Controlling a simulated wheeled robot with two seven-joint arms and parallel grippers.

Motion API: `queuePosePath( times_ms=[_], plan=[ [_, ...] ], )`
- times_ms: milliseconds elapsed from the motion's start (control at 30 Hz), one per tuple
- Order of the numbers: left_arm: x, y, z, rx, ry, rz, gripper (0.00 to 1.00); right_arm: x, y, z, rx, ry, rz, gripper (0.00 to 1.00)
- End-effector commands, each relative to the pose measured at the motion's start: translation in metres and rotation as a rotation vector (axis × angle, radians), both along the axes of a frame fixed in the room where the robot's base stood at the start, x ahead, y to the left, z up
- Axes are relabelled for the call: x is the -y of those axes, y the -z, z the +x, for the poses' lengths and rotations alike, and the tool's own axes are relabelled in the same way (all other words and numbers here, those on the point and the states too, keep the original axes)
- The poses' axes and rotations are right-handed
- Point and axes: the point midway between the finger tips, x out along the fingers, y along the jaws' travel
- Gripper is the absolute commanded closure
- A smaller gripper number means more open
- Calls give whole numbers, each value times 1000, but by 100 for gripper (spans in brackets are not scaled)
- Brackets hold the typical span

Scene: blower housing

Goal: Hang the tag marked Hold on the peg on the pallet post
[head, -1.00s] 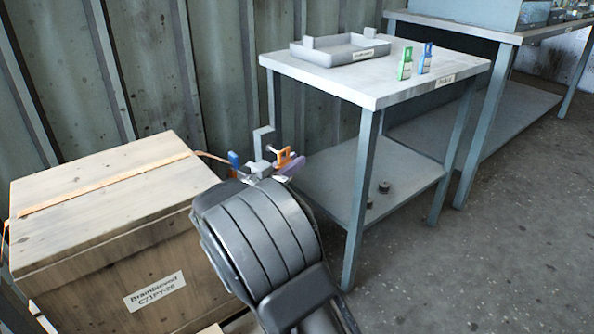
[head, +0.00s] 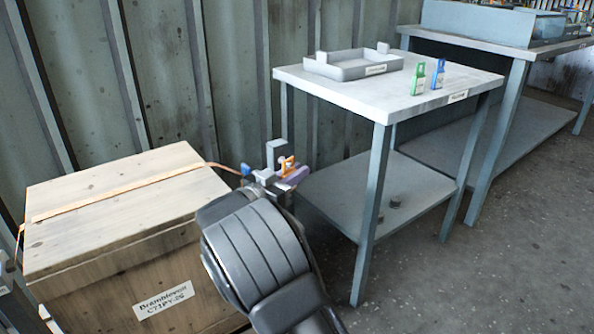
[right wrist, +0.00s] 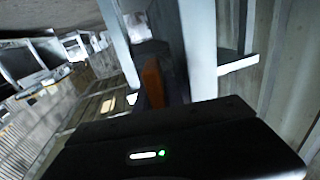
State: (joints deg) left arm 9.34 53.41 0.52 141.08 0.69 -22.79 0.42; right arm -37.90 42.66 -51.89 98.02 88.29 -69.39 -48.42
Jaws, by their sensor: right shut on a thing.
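The tag also shows as an orange slab in the right wrist view (right wrist: 153,82). Its marking cannot be read here. Whether it touches the post is unclear, and the peg cannot be made out. A purple piece (head: 295,177) and a blue piece (head: 246,170) show close to the jaws; what they are is unclear. My right arm hides the lower post. My left gripper is not in view.
A wooden crate (head: 120,220) with an orange strap (head: 130,190) stands at the left. A grey table (head: 350,95) at the right carries a tray (head: 350,70), a green tag (head: 418,80) and a blue tag (head: 438,74). Corrugated wall stands behind.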

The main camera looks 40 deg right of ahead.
Motion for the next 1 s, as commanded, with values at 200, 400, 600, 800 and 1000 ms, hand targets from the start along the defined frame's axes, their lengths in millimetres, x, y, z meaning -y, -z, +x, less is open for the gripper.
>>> queuePosePath(
  times_ms=[200,400,600,800,1000],
  plan=[
    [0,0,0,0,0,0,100,-2,-2,6,3,-18,0,100],
    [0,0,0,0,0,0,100,-2,-2,6,3,-19,0,100],
    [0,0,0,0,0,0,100,-2,-2,6,4,-19,0,74],
    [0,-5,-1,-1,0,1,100,-12,-4,5,4,-21,1,62],
    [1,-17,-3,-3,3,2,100,-43,-5,-2,4,-24,2,62]
  ],
)
